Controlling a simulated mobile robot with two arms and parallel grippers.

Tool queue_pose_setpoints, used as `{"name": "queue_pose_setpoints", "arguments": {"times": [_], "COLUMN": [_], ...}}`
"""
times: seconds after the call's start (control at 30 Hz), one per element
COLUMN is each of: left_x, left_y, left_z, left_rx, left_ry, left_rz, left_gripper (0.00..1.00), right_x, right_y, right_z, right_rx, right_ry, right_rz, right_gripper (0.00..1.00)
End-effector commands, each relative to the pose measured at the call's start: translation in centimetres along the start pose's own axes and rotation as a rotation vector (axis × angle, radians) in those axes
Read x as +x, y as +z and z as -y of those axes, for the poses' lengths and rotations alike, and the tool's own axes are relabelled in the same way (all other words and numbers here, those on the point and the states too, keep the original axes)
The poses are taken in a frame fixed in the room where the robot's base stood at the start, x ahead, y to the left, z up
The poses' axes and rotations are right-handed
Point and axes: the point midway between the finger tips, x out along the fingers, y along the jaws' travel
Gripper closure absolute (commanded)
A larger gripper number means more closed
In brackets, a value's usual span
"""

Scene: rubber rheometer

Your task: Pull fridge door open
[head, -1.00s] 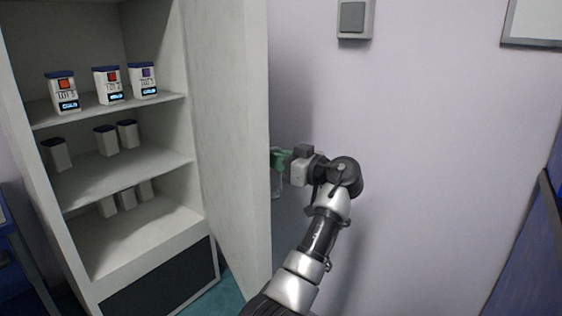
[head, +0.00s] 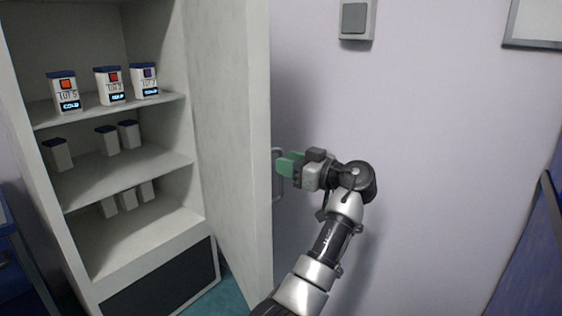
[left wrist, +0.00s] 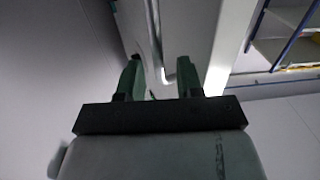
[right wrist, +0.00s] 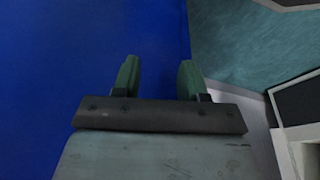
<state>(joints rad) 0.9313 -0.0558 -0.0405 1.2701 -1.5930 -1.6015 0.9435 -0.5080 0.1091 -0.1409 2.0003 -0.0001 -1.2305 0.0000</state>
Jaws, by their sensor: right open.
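The fridge (head: 165,250) stands at the left in the head view with its door (head: 225,140) swung wide open. The door's edge faces me, and a slim metal handle (head: 278,190) shows on its outer side. My left gripper (head: 283,164), with green fingers, is beside the handle. In the left wrist view the left gripper (left wrist: 158,80) has its fingers apart, with the handle (left wrist: 155,35) ahead of and between the fingertips; contact cannot be told. My right gripper (right wrist: 158,78) is open and empty in the right wrist view, facing a blue surface.
Several labelled containers (head: 113,86) with dark lids stand on the fridge shelves. A pale wall (head: 440,150) with a grey switch box (head: 356,18) lies behind my left arm. Blue furniture (head: 530,250) stands at the right edge. Teal floor (right wrist: 255,45) shows in the right wrist view.

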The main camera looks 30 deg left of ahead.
Motion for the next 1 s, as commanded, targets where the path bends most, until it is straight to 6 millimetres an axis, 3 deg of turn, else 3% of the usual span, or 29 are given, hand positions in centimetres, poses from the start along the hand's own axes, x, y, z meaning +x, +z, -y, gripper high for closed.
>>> {"name": "queue_pose_setpoints", "arguments": {"times": [0.2,0.4,1.0], "left_x": [-4.7,-7.3,-8.0], "left_y": [0.0,0.0,0.0], "left_z": [-0.1,0.0,0.0], "left_rx": [0.000,0.000,0.001], "left_ry": [0.003,0.001,0.000], "left_rz": [0.001,0.000,0.000], "left_gripper": [0.64,0.64,0.64], "right_x": [-0.2,-0.5,-0.6], "right_y": [-0.1,-0.2,-0.1], "right_z": [0.0,0.0,-0.1], "right_rx": [0.000,0.001,0.000], "right_ry": [0.000,0.000,0.003], "right_rz": [-0.003,-0.006,-0.001], "right_gripper": [0.57,0.57,0.57]}}
